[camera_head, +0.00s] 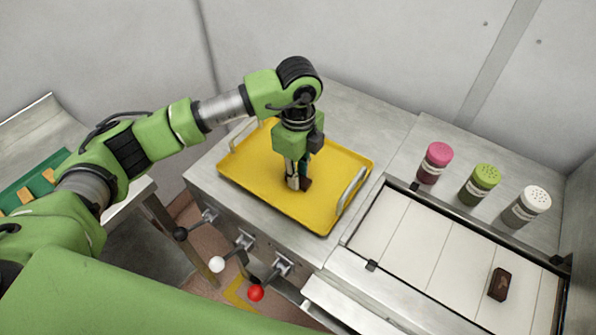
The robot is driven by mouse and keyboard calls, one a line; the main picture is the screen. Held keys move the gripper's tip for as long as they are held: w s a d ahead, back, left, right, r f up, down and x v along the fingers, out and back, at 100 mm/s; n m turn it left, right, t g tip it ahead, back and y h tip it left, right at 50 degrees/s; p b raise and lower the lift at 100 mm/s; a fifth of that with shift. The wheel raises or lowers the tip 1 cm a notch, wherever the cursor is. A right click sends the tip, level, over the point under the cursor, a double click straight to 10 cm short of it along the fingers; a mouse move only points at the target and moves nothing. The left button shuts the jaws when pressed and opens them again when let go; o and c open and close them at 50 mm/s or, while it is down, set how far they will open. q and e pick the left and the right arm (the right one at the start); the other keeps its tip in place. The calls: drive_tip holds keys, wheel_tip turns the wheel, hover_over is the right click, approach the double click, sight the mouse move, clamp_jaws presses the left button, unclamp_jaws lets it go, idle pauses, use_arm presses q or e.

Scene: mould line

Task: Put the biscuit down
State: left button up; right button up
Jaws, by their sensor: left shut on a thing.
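My left gripper (298,182) points straight down over the yellow tray (258,190), which has a metal handle at each end. It is shut on a small dark brown biscuit (307,184), which shows at the fingertips and is partly hidden by them. The biscuit is low over the middle of the tray; I cannot tell whether it touches the tray floor. Another dark brown piece (500,284) lies on the white slatted belt (425,255) at the right. My right gripper is not in view.
Three shakers stand behind the belt: pink-topped (435,163), green-topped (480,184) and white-topped (526,207). Levers with black, white (217,264) and red (256,293) knobs stick out below the tray's counter (345,105). A green board (30,186) with tan pieces lies at the left.

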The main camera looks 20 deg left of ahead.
use_arm(q)
drive_tip(key=shift+f, duration=0.15)
drive_tip(key=o, duration=0.7)
drive_tip(key=shift+o, duration=0.2)
wheel_tip(320, 180, up, 12)
drive_tip(key=b, duration=0.3)
drive_tip(key=shift+r, duration=0.2)
